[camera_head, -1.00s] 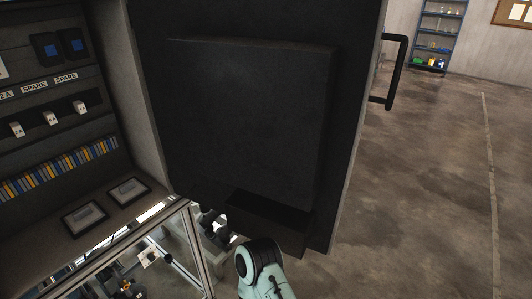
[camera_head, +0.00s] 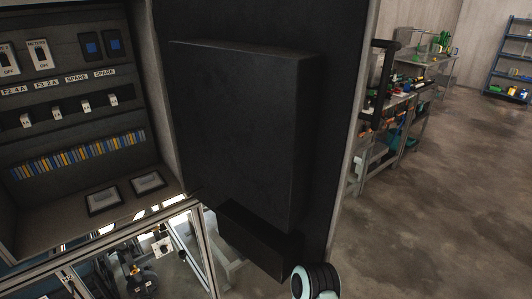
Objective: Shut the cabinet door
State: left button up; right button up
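The cabinet door (camera_head: 340,130) stands open, its dark inner face towards me, with a raised black panel (camera_head: 240,125) and a black pocket (camera_head: 252,240) low on it. A black bar handle (camera_head: 388,75) sticks out beyond the door's right edge, on its far side. The open cabinet (camera_head: 168,160) is at the left, with its inside exposed. One of my arm links (camera_head: 316,282), pale green and black, shows at the bottom edge, in front of the door's lower part. Neither gripper can be made out.
Inside the cabinet are switches, a row of coloured terminals (camera_head: 80,155) and two framed meters (camera_head: 147,184). A metal-framed enclosure (camera_head: 200,245) with machinery stands below. Workbenches (camera_head: 400,130) and a blue shelf (camera_head: 508,75) stand beyond the door. Open concrete floor (camera_head: 440,220) lies at the right.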

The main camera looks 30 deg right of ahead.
aim_at(266, 98)
jog(key=l, duration=0.45)
jog(key=k+l+u, duration=0.1)
jog(key=l, duration=0.35)
jog(key=i+l+u, duration=0.25)
jog(key=l, duration=0.25)
jog(key=l+u, duration=0.3)
jog(key=l, duration=0.2)
